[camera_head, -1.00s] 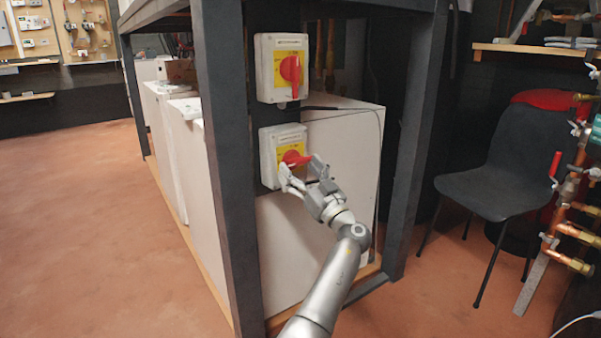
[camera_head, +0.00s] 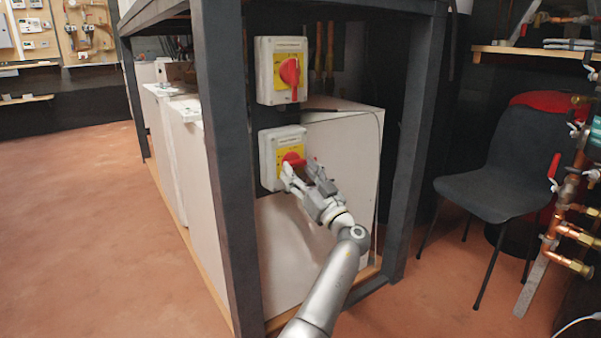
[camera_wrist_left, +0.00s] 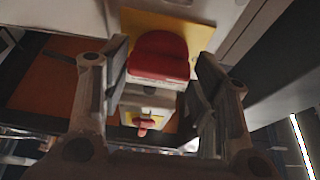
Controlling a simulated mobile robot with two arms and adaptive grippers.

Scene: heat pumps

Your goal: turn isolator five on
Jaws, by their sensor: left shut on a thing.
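Two grey-white isolator boxes with yellow plates and red knobs hang one above the other behind a dark post. The lower isolator (camera_head: 267,158) has its red knob (camera_head: 292,158) partly hidden by my left gripper (camera_head: 302,172). That gripper is shut on this knob. In the left wrist view the knob (camera_wrist_left: 158,56) sits between the two fingers (camera_wrist_left: 158,85), over its yellow plate (camera_wrist_left: 195,35). The upper isolator (camera_head: 264,68) has its red handle (camera_head: 290,72) pointing down. Box labels are too small to read. My right gripper is not in view.
Dark posts (camera_head: 224,150) of the frame stand left and right (camera_head: 415,150) of the isolators. A white cabinet (camera_head: 345,150) is behind. A dark chair (camera_head: 500,180) and copper pipework (camera_head: 568,235) stand at right. The floor at left is clear.

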